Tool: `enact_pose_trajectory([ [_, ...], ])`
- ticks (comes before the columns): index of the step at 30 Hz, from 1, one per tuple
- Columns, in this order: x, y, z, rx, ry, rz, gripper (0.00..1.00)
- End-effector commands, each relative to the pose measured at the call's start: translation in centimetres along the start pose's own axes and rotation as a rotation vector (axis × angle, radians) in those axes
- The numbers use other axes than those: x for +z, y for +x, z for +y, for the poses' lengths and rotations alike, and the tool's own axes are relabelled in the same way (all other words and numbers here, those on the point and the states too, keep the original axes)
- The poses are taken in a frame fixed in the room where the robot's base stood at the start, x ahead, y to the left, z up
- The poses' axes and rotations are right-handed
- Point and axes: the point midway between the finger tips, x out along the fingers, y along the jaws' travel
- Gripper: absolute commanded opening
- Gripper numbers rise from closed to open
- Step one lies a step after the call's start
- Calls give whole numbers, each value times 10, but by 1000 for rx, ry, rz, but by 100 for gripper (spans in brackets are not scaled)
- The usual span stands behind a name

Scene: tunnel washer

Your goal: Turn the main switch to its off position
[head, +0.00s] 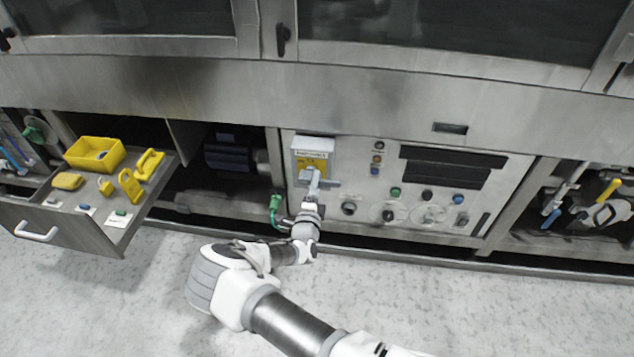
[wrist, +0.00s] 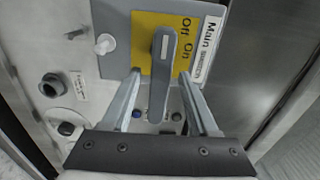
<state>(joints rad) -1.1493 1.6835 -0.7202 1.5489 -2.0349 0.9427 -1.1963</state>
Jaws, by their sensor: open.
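The main switch has a grey lever handle (wrist: 164,58) over a yellow plate (wrist: 185,57) printed "Off" and "On", beside a white "Main" label (wrist: 207,48). In the wrist view the handle lies along the picture's vertical; I cannot tell surely which word it points to. In the head view the switch box (head: 314,146) is at the upper left of the control panel. My gripper (wrist: 160,78) is open, with one finger on each side of the handle and visible gaps between. In the head view my gripper (head: 313,186) is in front of the box and partly hides the handle.
The control panel (head: 400,212) carries several knobs and buttons right of the switch. At the left, an open drawer (head: 120,235) holds a yellow bin (head: 95,152) and yellow items. The floor in front is clear.

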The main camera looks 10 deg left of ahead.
Motion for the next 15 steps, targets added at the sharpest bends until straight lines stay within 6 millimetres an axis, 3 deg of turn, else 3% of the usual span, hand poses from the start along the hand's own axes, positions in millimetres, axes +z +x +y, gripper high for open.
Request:
enact_pose_trajectory([
  [15,0,-120,-2,2,-3,-1,60],
])
